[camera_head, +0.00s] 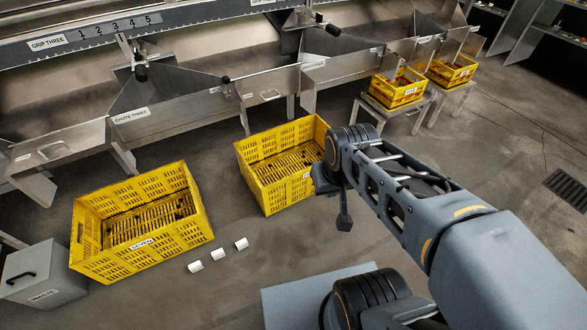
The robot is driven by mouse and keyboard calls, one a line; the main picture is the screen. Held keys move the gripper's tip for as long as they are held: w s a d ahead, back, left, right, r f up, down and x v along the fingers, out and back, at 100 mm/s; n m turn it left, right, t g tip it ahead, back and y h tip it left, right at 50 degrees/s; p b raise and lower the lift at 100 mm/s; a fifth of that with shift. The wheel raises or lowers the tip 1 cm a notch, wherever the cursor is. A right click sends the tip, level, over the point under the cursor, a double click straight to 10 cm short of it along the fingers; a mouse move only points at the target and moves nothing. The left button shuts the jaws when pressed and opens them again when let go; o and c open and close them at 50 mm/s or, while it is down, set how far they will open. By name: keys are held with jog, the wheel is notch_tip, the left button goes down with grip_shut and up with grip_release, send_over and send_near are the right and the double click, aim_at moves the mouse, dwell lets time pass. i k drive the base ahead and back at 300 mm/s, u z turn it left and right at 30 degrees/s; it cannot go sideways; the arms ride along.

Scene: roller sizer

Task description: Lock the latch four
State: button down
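No label reading latch four is legible in the head view. Black-knobbed levers stand along the steel sizer: one lever (139,72) above the chute marked CHUTE THREE, and another lever (333,30) above the chute farther right. A small black knob (226,80) sits on the chute edge between them. Whether any of these is latch four, or is locked, I cannot tell. My gripper (344,222) hangs down at the end of my arm, right of the middle yellow crate and apart from the levers. Its fingers are too small and dark to read.
A yellow crate marked SEVEN (142,274) and an empty yellow crate (258,143) stand on the floor. Three white pieces (218,254) lie between SEVEN and my base. A grey waste bin (40,272) is at left. Filled yellow crates (398,97) sit on stands at right.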

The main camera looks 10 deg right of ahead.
aim_at(226, 79)
jog(key=u, duration=0.45)
jog(key=i, duration=1.15)
jog(key=u, duration=0.05)
